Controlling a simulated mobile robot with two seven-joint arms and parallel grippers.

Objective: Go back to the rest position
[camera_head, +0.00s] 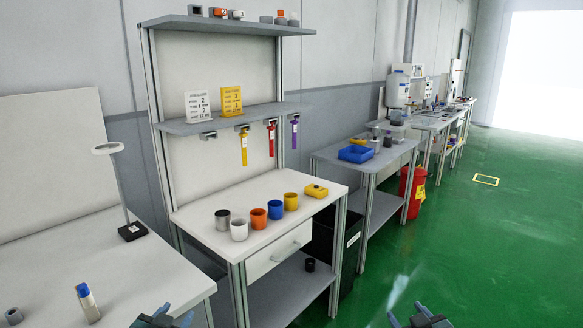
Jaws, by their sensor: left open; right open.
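My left gripper (162,318) shows at the bottom edge of the head view, open and empty, in front of the near table. My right gripper (420,317) shows at the bottom edge further right, open and empty, over the green floor. Only the tips of both grippers are in view; the arms are hidden below the frame. Neither gripper touches anything that I can see.
A near table (150,280) at left holds a lamp (132,231) and a blue-capped bottle (88,303).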

